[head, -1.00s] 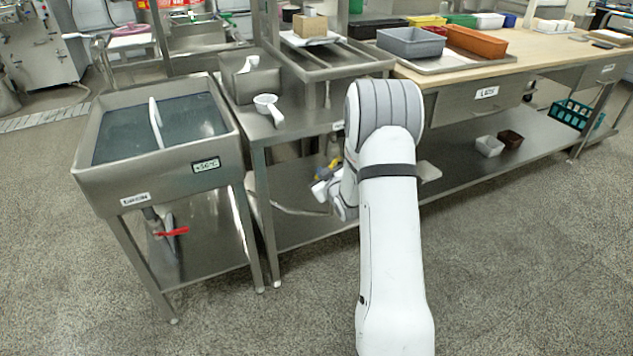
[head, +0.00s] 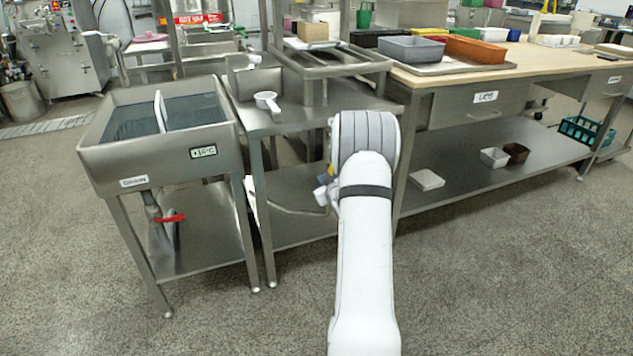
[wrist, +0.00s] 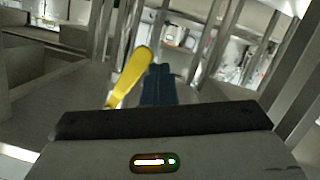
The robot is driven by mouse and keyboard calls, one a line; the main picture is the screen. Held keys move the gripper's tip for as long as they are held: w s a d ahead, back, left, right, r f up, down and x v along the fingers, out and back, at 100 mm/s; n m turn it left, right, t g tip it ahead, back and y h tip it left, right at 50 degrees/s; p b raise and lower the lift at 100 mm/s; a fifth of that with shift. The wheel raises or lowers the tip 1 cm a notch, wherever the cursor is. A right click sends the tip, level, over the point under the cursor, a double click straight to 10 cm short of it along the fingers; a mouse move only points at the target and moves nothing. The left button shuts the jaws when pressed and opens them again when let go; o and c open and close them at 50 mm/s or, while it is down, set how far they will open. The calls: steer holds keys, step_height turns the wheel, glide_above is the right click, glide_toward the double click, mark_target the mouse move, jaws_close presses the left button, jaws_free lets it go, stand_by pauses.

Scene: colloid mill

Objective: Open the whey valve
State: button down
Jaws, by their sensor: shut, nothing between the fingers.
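The valve's red handle (head: 170,217) shows in the head view below the basin of the steel sink (head: 84,156), on a grey pipe (head: 151,206). The handle lies roughly level, across the pipe. My gripper (head: 322,195) is well to its right, beyond the legs of the steel table, mostly hidden by my arm. In the wrist view my gripper's dark blue fingers (wrist: 158,84) are together and hold nothing. A yellow piece (wrist: 131,75) shows just left of the fingers; I cannot tell what it belongs to. The valve is not recognisable in the wrist view.
The steel table (head: 290,120) stands right of the sink, with a white scoop (head: 266,101) on top. Its legs and lower shelf (head: 292,228) lie between my gripper and the valve. Open floor (head: 80,260) lies in front of the sink.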

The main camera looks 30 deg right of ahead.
steer(key=shift+s+d+f, duration=0.15)
steer(key=shift+s+d, duration=0.15)
steer(key=shift+d, duration=0.3)
steer(key=shift+s+d+f, duration=0.15)
steer(key=shift+s+d, duration=0.1)
steer(key=shift+d, duration=0.3)
steer(key=s+a+p, duration=0.1)
steer(key=s+a, duration=0.7)
steer(key=shift+s+r, duration=0.15)
steer(key=shift+s, duration=0.1)
